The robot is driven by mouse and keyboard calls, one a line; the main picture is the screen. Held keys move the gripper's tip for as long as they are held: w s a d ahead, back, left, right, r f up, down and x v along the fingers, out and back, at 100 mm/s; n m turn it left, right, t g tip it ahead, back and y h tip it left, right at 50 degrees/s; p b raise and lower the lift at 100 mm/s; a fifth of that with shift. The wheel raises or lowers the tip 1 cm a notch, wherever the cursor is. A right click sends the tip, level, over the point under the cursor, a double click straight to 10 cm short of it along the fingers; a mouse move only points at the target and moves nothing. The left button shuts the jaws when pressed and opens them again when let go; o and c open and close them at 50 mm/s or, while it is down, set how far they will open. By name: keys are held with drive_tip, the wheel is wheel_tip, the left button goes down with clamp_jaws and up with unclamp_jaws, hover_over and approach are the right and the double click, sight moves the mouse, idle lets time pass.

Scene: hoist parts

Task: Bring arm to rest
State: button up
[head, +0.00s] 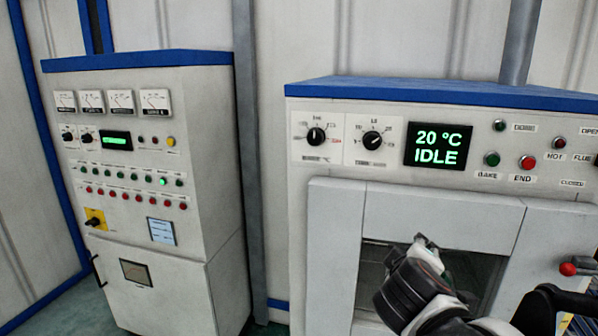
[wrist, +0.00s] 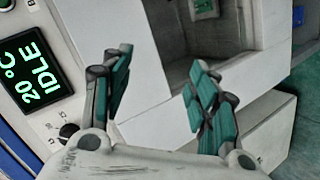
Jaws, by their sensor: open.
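My arm reaches up from the lower right in the head view, in front of the oven cabinet's window opening. My gripper (wrist: 162,85) shows in the wrist view with its two green-padded fingers spread apart and nothing between them. The fingers are in front of the oven's pale front frame. The fingertips are hard to make out in the head view. The oven cabinet (head: 335,240) has a display (head: 438,147) reading 20 °C and IDLE; the display also shows in the wrist view (wrist: 32,68).
A control cabinet (head: 205,150) with gauges, lamps and a yellow switch (head: 95,219) stands at the left. A lever with a red knob (head: 568,269) is at the right, close to my arm. A grey post (head: 248,150) stands between the cabinets. Green floor shows at lower left.

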drive_tip(key=s+a+f+m+g+y+b, duration=0.2)
drive_tip(key=s+f+b, duration=0.4)
drive_tip(key=f, duration=0.5)
drive_tip(key=s+a+f+m+g+y+b, duration=0.2)
drive_tip(key=s+f+m+b, duration=0.3)
drive_tip(key=f, duration=0.6)
drive_tip(key=s+y+b, duration=0.1)
drive_tip(key=s+b, duration=0.1)
drive_tip(key=s, duration=0.1)
drive_tip(key=shift+a+f+y, duration=0.15)
drive_tip(key=shift+a+y, duration=0.1)
drive_tip(key=shift+y, duration=0.15)
drive_tip(key=shift+d, duration=0.1)
